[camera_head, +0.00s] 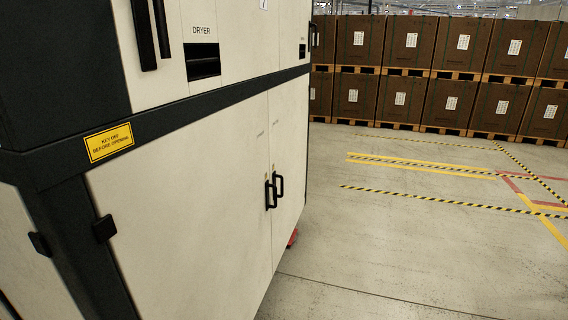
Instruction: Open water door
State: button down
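A large cream and black cabinet fills the left side of the head camera view. Its lower front has two cream doors, a wide left door (185,210) and a narrower right door (289,160), both looking shut. Two black handles sit side by side at their meeting edge, the left handle (268,194) and the right handle (279,184). Faint lettering shows on the doors, too small to read, so I cannot tell which is the water door. My gripper is not in view.
Above are a panel marked DRYER (202,32) and a long black handle (145,35). A yellow label (109,142) reads "KEY OFF BEFORE OPENING". A red object (293,238) shows under the cabinet. Open concrete floor (400,240) lies right; stacked brown boxes (410,42) stand behind.

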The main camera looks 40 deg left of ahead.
aim_at(289, 101)
jog(key=u, duration=0.7)
jog(key=i, duration=1)
jog(key=u, duration=1)
jog(key=i, duration=0.6)
jog(key=z, duration=0.1)
